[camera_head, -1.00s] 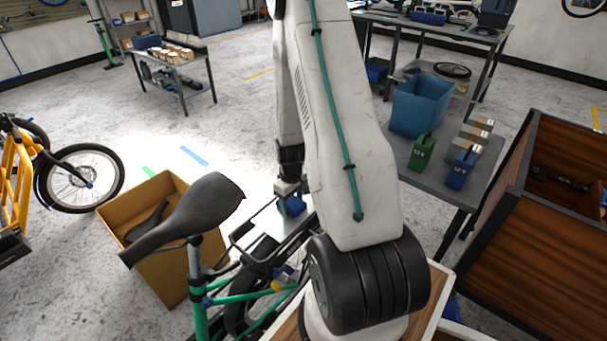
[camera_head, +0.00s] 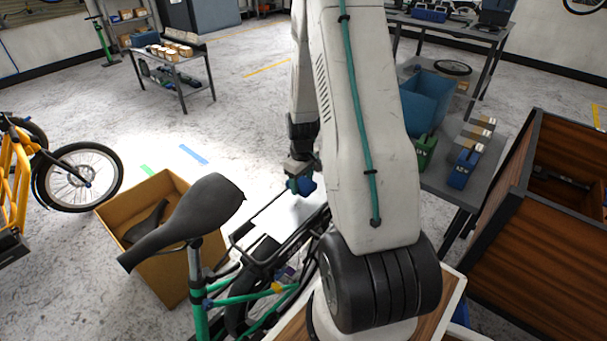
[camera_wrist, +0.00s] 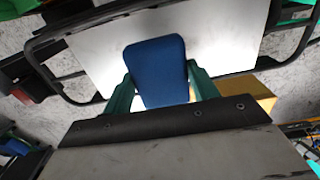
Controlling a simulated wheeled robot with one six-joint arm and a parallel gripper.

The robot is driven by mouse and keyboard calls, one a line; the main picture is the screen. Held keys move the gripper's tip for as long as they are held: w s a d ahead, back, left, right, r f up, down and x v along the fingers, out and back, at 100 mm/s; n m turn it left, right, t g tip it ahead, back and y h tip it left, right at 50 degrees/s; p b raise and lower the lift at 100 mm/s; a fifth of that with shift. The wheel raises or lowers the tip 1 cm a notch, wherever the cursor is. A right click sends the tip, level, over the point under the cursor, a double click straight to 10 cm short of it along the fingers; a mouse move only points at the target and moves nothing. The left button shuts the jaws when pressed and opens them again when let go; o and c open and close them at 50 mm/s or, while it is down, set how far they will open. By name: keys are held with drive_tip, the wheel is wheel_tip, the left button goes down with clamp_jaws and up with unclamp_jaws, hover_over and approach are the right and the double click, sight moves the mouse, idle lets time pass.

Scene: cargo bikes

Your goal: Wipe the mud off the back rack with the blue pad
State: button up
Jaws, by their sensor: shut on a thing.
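The blue pad (camera_wrist: 157,70) is held between the green fingers of my gripper (camera_wrist: 159,80), which is shut on it. In the head view my gripper (camera_head: 299,178) and the pad (camera_head: 306,187) are at the far end of the back rack (camera_head: 258,214). The rack is a black tube frame with a pale flat plate (camera_wrist: 235,30), and the pad is over this plate in the wrist view. I cannot tell whether the pad touches it. No mud shows clearly on the visible plate. My arm hides part of the rack in the head view.
A black saddle (camera_head: 185,220) on a green bike stands left of the rack. A cardboard box (camera_head: 130,215) is behind it. A grey bench with a blue bin (camera_head: 428,98) and a wooden cargo box (camera_head: 520,210) are on the right. Open floor lies beyond the rack.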

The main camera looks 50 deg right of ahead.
sight(302, 183)
drive_tip(key=shift+r, duration=1.5)
